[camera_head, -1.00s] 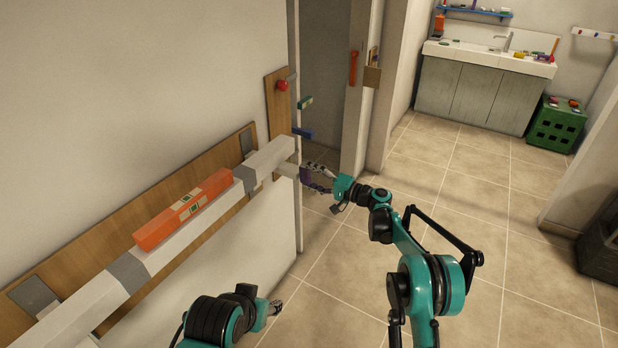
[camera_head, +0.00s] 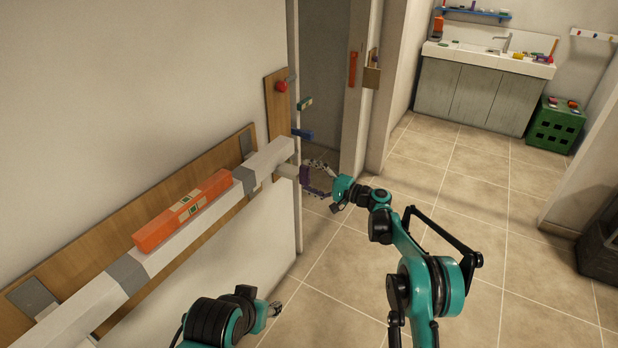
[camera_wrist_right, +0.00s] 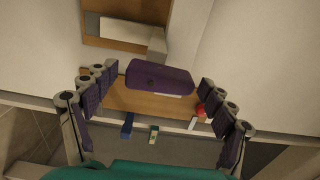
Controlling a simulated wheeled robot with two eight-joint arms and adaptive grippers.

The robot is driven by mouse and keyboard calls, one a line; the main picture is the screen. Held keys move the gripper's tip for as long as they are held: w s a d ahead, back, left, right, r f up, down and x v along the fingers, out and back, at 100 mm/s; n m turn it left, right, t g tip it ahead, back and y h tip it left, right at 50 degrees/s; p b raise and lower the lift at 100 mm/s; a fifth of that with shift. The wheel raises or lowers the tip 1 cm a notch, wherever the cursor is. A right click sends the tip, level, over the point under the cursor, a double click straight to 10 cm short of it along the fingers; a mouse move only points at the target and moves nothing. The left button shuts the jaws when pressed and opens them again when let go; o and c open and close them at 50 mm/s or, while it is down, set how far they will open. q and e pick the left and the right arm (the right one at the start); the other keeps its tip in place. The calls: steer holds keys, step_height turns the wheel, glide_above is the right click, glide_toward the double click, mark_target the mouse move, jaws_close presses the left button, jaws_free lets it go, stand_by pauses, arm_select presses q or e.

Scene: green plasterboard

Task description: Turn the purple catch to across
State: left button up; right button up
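The purple catch (camera_head: 304,174) sits at the end of a pale stub near the right end of the white beam (camera_head: 270,158). In the right wrist view the purple catch (camera_wrist_right: 158,78) is a rounded block lying nearly level across the picture. My right gripper (camera_head: 322,179) is open around it. In the wrist view its fingers (camera_wrist_right: 158,84) stand on either side of the catch, with gaps on both sides. My left gripper (camera_head: 274,308) hangs low in front of the wall, away from the catch; its fingers are too small to judge.
An orange spirit level (camera_head: 184,209) lies on the beam. A blue piece (camera_head: 303,134), a green piece (camera_head: 305,103) and a red knob (camera_head: 282,86) are above the catch near the door edge. The tiled floor (camera_head: 470,190) to the right is clear.

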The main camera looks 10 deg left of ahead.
steer(key=v, duration=1.2)
stand_by(0.3)
steer(key=s+d+r+n+h, duration=0.1)
steer(key=s+d+r+h, duration=0.15)
steer(key=s, duration=0.35)
steer(key=s+d+r+h, duration=0.2)
steer(key=s+h, duration=0.1)
steer(key=s, duration=0.3)
steer(key=s+d+r+n+h, duration=0.1)
steer(key=s+d+r+h, duration=0.15)
steer(key=s, duration=0.45)
steer(key=s+d+f+n+h, duration=0.1)
steer(key=s+d+f+h, duration=0.2)
steer(key=s+d, duration=0.4)
steer(key=s+d+f+n+t+h, duration=0.1)
steer(key=s+d+f+h, duration=0.3)
steer(key=s, duration=1.1)
steer(key=d+h, duration=0.2)
steer(key=d, duration=0.2)
steer(key=shift+s+d, duration=0.15)
steer(key=shift+s, duration=0.25)
